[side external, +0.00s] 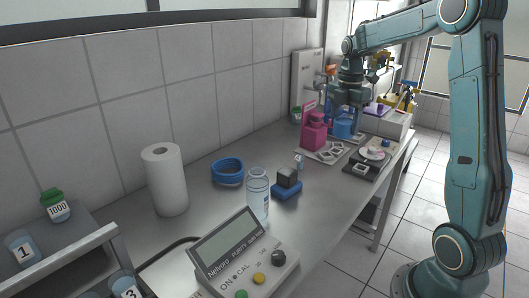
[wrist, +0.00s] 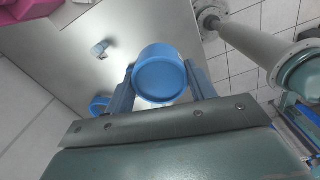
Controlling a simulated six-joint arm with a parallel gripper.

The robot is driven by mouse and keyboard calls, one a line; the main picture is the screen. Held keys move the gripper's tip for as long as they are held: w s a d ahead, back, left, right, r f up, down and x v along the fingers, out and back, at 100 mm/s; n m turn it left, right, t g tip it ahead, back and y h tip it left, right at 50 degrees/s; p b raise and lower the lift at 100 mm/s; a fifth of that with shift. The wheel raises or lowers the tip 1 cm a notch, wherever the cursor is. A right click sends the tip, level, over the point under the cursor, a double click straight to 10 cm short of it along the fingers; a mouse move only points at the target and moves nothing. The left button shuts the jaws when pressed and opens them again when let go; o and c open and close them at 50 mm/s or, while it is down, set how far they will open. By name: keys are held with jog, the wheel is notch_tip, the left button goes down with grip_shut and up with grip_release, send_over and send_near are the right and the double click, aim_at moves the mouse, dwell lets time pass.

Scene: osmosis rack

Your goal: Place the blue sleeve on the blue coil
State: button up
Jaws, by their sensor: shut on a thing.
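My gripper (side external: 350,104) is over the far end of the bench in the side view. In the wrist view my gripper (wrist: 160,77) is shut on the blue sleeve (wrist: 160,80), a round blue cylinder between its two fingers. The sleeve shows in the side view as a blue shape (side external: 343,127) below the gripper, partly hidden by pink and grey items. The blue coil (side external: 228,171), a thick blue ring, lies on the bench near the wall, well apart from the gripper. It also shows in the wrist view (wrist: 97,105), partly hidden by the left finger.
A clear bottle (side external: 258,197), a paper towel roll (side external: 165,180) and a grey block on a blue base (side external: 287,187) stand around the coil. A meter (side external: 245,258) is in front. A pink container (side external: 314,131) stands close to the gripper. Bench between is partly clear.

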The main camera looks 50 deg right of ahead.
jog(key=w+a, duration=0.1)
jog(key=w, duration=0.8)
send_near(234, 167)
jog(key=shift+f, duration=2.7)
jog(key=shift+f, duration=0.15)
jog(key=o, duration=1)
jog(key=shift+d, duration=0.1)
